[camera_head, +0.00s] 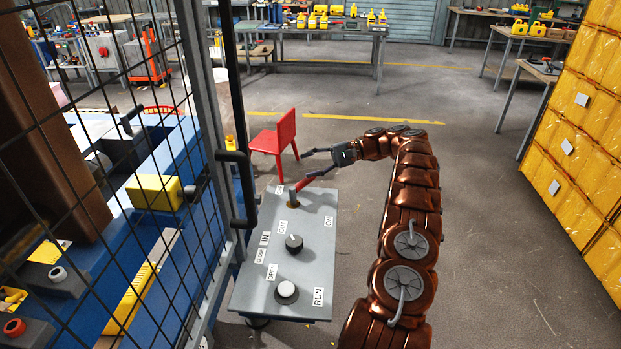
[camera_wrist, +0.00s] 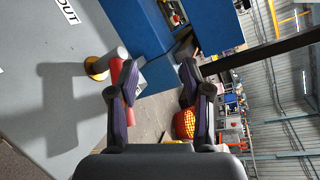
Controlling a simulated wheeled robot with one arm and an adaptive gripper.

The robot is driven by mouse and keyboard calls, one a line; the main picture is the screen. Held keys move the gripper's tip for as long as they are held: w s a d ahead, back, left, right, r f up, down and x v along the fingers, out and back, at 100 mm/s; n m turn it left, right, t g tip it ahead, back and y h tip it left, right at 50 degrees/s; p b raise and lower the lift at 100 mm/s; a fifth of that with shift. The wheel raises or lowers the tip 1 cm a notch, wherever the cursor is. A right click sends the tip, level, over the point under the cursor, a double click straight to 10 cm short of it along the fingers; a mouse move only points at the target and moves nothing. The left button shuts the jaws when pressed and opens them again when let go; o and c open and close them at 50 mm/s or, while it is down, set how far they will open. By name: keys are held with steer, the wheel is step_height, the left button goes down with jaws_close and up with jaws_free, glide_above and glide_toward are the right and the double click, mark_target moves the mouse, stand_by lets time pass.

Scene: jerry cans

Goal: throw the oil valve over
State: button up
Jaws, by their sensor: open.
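The oil valve is a short grey lever with a brass base and a red handle. It stands on the far end of a grey control panel (camera_head: 311,232), and its post shows in the head view (camera_head: 293,198). In the wrist view the valve (camera_wrist: 108,63) is at the left, its red part partly hidden behind the left finger. My gripper (camera_head: 308,163) is open and empty, with its fingers pointing left, just above and beyond the valve. In the wrist view my gripper (camera_wrist: 158,82) has a clear gap between its fingers; whether a finger touches the handle I cannot tell.
The panel also carries a black knob (camera_head: 294,242) and a white button (camera_head: 287,291). A mesh fence (camera_head: 235,150) runs along the left, before a blue machine. A red chair (camera_head: 275,138) stands behind the panel. Floor between is free.

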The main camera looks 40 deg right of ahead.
steer(key=shift+r, duration=1.3)
steer(key=shift+c, duration=0.3)
